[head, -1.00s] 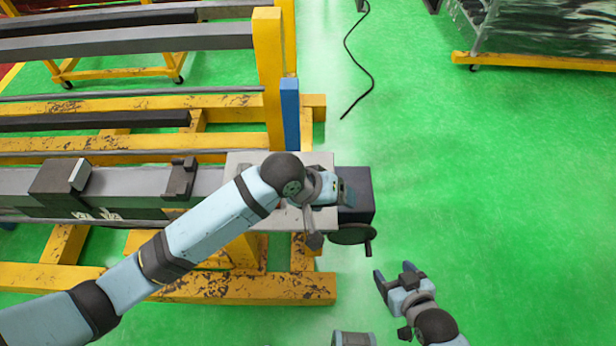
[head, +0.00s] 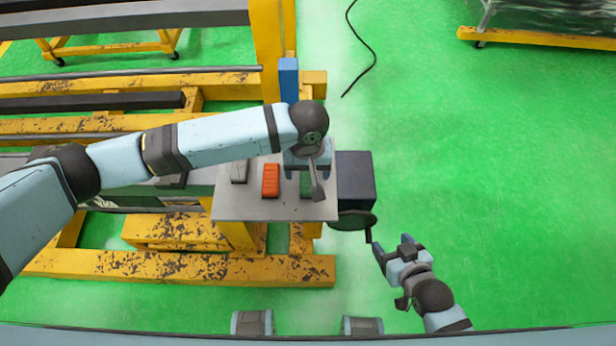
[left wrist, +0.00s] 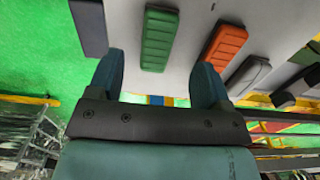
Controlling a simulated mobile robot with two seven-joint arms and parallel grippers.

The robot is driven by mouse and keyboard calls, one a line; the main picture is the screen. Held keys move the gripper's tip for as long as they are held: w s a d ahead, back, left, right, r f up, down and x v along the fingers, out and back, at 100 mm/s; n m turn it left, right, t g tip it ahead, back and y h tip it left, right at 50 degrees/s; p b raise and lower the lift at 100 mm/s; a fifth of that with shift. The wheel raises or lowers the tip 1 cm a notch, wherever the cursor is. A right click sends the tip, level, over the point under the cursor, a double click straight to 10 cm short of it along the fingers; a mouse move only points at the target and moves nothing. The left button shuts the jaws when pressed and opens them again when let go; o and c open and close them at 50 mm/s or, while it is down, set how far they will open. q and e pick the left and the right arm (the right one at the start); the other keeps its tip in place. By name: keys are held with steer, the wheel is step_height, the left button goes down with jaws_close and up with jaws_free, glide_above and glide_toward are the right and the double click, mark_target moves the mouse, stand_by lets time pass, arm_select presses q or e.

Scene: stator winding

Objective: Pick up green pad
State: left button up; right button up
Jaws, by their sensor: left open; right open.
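The green pad (left wrist: 160,38) lies on the grey plate (head: 235,208), with ridges showing in the left wrist view. In the head view only a strip of the green pad (head: 305,184) shows beneath my left wrist. My left gripper (left wrist: 158,78) is open and empty over the plate. In the left wrist view the pad lies ahead of the gap between its two blue fingers. My right gripper (head: 392,244) is open and empty, above the green floor right of the plate.
An orange pad (head: 271,180) and a grey piece (head: 240,171) lie left of the green pad. A dark box (head: 355,176) with a handwheel (head: 353,221) adjoins the plate's right edge. A blue post (head: 289,80) stands behind the plate. Open floor lies to the right.

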mark_target(308, 184)
arm_select(q)
steer(key=shift+d+f+p, duration=0.1)
steer(key=shift+f+p, duration=0.35)
steer(key=shift+f, duration=2.6)
steer(key=c, duration=1)
